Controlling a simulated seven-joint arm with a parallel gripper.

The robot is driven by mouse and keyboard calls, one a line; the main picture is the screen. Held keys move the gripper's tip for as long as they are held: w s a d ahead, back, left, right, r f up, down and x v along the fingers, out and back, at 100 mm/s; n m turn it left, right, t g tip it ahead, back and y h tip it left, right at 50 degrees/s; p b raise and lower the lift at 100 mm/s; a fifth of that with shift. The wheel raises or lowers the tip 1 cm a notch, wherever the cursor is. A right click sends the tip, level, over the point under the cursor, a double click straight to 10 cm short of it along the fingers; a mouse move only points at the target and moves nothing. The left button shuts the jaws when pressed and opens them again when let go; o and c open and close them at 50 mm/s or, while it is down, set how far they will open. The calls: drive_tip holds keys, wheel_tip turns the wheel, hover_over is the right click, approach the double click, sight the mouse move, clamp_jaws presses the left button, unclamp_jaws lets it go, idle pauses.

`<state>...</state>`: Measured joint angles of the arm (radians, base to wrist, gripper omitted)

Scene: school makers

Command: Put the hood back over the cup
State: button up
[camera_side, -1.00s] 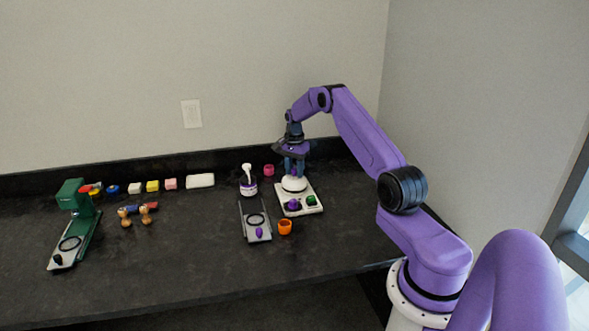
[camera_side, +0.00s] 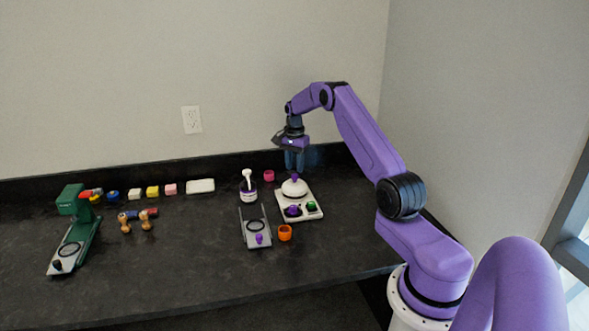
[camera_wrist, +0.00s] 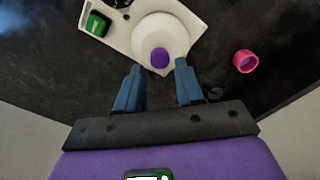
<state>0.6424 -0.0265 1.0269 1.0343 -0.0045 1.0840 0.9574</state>
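The hood is a white dome (camera_side: 293,188) with a purple knob, seated on a white base plate (camera_side: 313,214). In the wrist view the dome (camera_wrist: 171,27) and its purple knob (camera_wrist: 159,58) show just beyond my fingertips. My gripper (camera_side: 294,169) is above the hood, apart from it. A pink cup (camera_side: 269,176) stands behind the plate, and an orange cup (camera_side: 285,233) stands in front.
A green machine (camera_side: 76,215) and small blocks stand farther left. The front middle counter is clear.

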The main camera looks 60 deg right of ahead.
wheel_tip(320, 180, up, 6)
drive_tip(key=shift+r, duration=0.2)
idle(0.6)
idle(0.3)
